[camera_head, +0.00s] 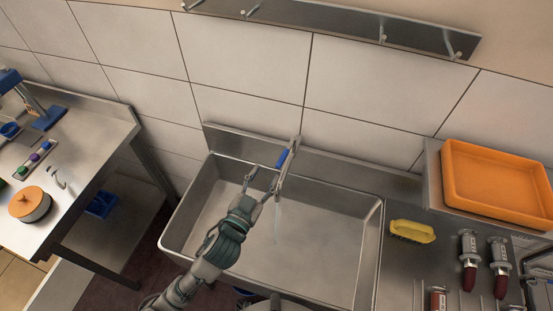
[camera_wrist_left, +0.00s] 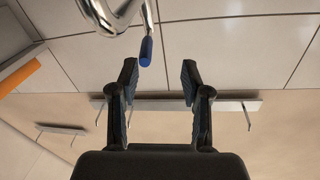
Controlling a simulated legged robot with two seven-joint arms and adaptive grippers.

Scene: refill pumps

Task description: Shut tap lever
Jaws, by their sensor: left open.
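The tap (camera_head: 291,168) stands at the back wall of the steel sink (camera_head: 330,225), and a thin stream of water (camera_head: 277,222) falls from it. Its blue lever (camera_head: 282,158) points up and is also in the left wrist view (camera_wrist_left: 146,51), just beyond the left fingertip there. My left gripper (camera_head: 263,180) reaches over the sink from below, open and empty. In the left wrist view its two fingers (camera_wrist_left: 160,76) are spread, with the curved chrome tap (camera_wrist_left: 112,14) above them. I cannot tell whether a finger touches the tap. My right gripper is not in view.
A steel table (camera_head: 85,150) with an orange-lidded pot (camera_head: 30,203) is at the left. A hook rail (camera_head: 330,22) hangs on the wall. The sink basin looks empty.

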